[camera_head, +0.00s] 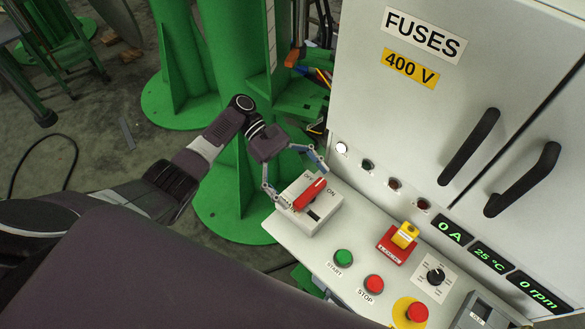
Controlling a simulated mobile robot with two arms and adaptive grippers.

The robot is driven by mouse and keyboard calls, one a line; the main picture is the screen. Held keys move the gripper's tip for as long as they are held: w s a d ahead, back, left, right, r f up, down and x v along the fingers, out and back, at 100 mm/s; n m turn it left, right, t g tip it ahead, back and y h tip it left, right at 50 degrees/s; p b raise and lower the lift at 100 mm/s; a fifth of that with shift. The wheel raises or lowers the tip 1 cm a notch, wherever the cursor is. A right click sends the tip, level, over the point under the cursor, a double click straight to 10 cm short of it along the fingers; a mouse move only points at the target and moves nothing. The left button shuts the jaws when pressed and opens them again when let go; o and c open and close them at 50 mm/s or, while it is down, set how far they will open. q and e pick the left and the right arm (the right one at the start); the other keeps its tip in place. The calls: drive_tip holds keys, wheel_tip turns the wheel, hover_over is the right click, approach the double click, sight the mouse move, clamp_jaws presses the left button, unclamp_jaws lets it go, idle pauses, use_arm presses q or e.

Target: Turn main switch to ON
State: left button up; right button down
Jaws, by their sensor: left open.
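The main switch is a grey box (322,214) with a red rotary handle (309,195), at the left end of the sloping control panel. The handle lies diagonally, from lower left to upper right. An "ON" label is to the right of the handle, and a partly covered label is at its upper left. My left gripper (304,188) is open at the switch, one finger by the box's left side and the other above the handle's upper right end. The fingers are apart with the handle between them; I cannot tell whether they touch it. My right gripper is out of view.
The panel (300,246) also carries a green START button (343,257), a red STOP button (374,284), a yellow-and-red switch (404,236), a black knob (435,275) and an emergency stop (417,312). The fuse cabinet (400,105) rises behind. Green machine columns (232,50) stand behind my left arm.

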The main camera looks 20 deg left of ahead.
use_arm(q)
drive_tip(key=v, duration=1)
drive_tip(key=shift+a, duration=0.1)
